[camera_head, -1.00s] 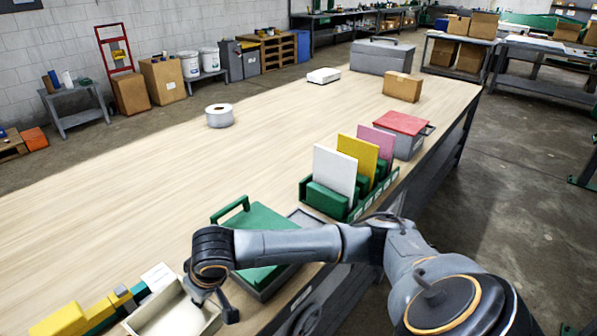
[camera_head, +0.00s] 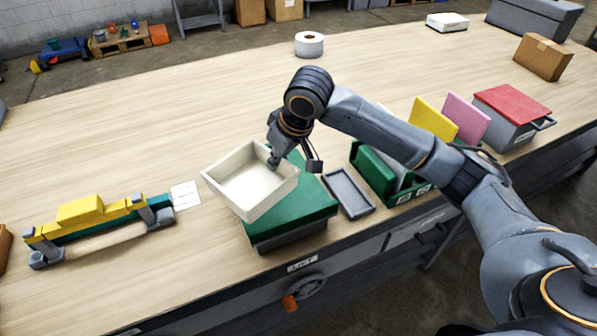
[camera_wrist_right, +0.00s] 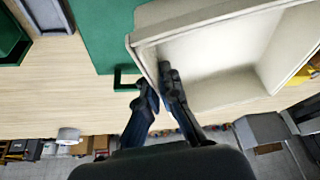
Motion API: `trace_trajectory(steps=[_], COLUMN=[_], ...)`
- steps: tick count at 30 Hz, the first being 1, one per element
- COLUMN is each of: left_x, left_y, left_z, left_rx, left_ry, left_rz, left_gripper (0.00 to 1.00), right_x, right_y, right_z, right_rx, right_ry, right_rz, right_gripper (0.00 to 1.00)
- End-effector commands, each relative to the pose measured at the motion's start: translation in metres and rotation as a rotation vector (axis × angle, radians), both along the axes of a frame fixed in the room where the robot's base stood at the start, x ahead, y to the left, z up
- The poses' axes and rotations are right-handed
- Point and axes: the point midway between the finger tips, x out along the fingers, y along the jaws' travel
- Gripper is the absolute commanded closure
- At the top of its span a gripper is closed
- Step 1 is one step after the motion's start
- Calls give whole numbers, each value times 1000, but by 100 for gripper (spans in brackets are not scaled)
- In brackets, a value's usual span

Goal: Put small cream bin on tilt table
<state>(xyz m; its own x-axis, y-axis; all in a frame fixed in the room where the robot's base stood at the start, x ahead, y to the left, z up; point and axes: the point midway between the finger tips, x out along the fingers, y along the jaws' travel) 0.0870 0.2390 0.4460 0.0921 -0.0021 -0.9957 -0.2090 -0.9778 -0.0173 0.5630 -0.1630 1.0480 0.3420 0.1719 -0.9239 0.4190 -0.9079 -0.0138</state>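The small cream bin (camera_head: 232,181) is an empty, open box, held up by my right gripper. My right gripper (camera_head: 290,162) grips its right-hand back wall. In the right wrist view the fingers (camera_wrist_right: 160,88) straddle the wall of the bin (camera_wrist_right: 215,50), one on each side. The green-topped platform (camera_head: 300,213), which appears to be the tilt table, sits at the bench's front edge. The bin overlaps its left part in the head view and hides that part. It looks raised above the green top; the exact gap cannot be told. My left gripper is not in view.
A grey tray (camera_head: 349,193) and a green rack with upright panels (camera_head: 376,175) stand right of the platform. A yellow and green fixture (camera_head: 95,222) and a white card (camera_head: 185,195) lie to the left.

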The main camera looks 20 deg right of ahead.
Motion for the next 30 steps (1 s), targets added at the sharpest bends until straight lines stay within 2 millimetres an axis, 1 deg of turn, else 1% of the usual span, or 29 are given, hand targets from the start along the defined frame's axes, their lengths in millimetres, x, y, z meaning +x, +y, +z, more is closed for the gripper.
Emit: trace_trajectory(steps=[1,5,6,9,12,19,21,25,30], left_x=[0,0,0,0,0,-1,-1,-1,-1], left_y=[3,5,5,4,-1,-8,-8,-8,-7], left_z=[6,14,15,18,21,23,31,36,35], left_rx=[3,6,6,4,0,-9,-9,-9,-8], left_ry=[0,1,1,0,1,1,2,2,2], left_rz=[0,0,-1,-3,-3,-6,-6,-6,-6], left_gripper=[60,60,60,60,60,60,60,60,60], right_x=[8,28,32,41,48,56,56,56,56], right_y=[-12,-38,-41,-53,-61,-72,-71,-70,-70], right_z=[-3,-18,-29,-47,-60,-77,-87,-103,-108], right_rx=[-1,-1,0,0,0,1,0,1,1], right_ry=[3,2,4,4,0,1,3,0,-2], right_rz=[-8,-8,-6,-5,-3,-3,-1,0,1], right_gripper=[100,100,100,100,100,100,100,100,100])
